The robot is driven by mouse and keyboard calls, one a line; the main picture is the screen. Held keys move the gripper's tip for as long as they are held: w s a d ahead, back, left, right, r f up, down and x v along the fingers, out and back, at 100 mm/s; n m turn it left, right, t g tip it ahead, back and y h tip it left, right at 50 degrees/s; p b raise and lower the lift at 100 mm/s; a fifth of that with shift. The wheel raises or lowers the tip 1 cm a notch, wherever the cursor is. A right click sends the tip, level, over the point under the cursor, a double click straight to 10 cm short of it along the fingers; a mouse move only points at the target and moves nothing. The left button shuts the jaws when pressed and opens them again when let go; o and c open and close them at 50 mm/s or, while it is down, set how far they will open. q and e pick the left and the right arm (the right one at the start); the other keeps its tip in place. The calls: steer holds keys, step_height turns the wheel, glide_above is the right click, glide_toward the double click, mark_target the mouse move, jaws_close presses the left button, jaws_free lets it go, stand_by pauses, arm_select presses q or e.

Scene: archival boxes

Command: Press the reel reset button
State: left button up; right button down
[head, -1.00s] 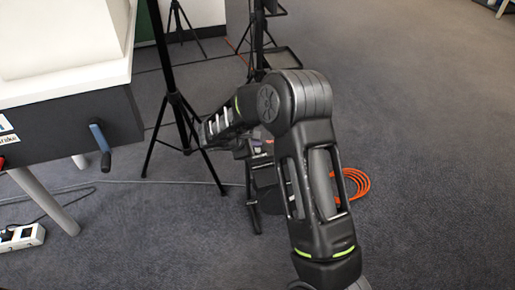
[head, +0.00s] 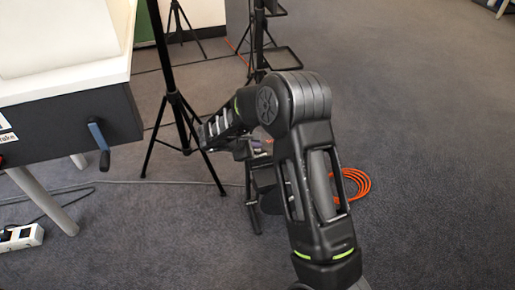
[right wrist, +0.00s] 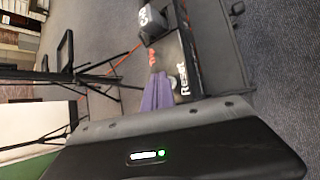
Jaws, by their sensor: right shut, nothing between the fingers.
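A black panel with a white "Reset" label (right wrist: 183,78) shows in the right wrist view. My right gripper (right wrist: 157,80) has purple fingers that are shut and empty, right beside this label. I cannot tell whether the fingertips touch the panel, and I cannot make out the button itself. In the head view my right gripper (head: 256,147) is small, partly hidden behind my arm, near the black stand. My left gripper is not in view.
A black stand (head: 259,50) with small shelves and a tripod (head: 173,98) stand close to my right arm. An orange cable coil (head: 356,187) lies on the carpet. The floor at right is clear.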

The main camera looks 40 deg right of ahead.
mark_target(256, 152)
steer(key=shift+r+p, duration=0.3)
steer(key=shift+r, duration=0.1)
step_height(256, 152, up, 6)
steer(key=p, duration=0.4)
stand_by(0.4)
stand_by(0.8)
